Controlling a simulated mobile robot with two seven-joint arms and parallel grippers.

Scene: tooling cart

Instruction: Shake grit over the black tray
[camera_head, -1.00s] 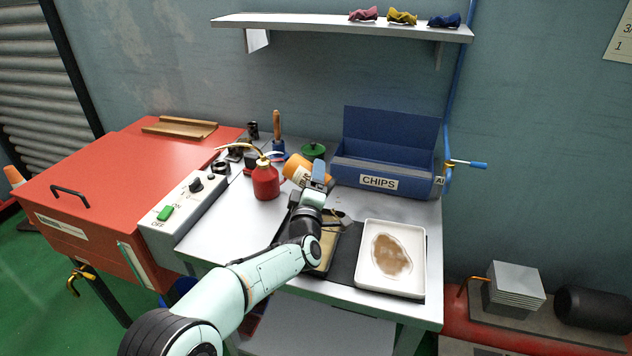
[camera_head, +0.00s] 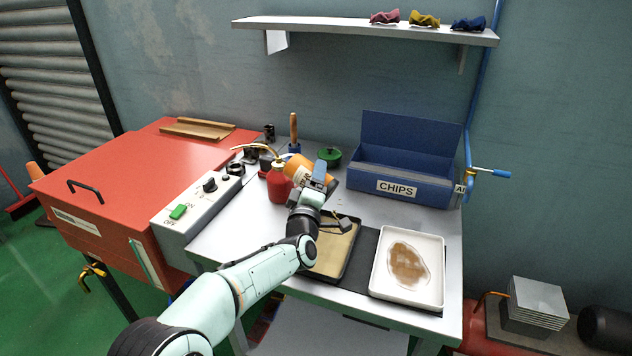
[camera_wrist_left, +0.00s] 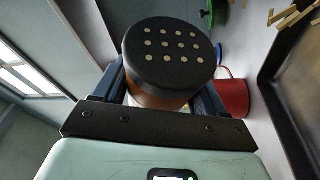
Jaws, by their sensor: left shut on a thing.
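In the left wrist view the shaker's black lid (camera_wrist_left: 170,56), with several pale holes, faces the camera between the blue fingers (camera_wrist_left: 112,82). The black tray (camera_head: 350,268) lies on the bench to the right of my forearm, with a tan layer in it; my arm hides its left part. Its dark edge shows in the left wrist view (camera_wrist_left: 268,82). No falling grit is visible. My right gripper is out of view.
A white tray (camera_head: 376,282) with a brown patch stands right of the black tray on a dark mat. A blue CHIPS bin (camera_head: 440,192) and a green lidded pot (camera_head: 329,158) stand behind. A red machine (camera_head: 130,165) with a control box is left.

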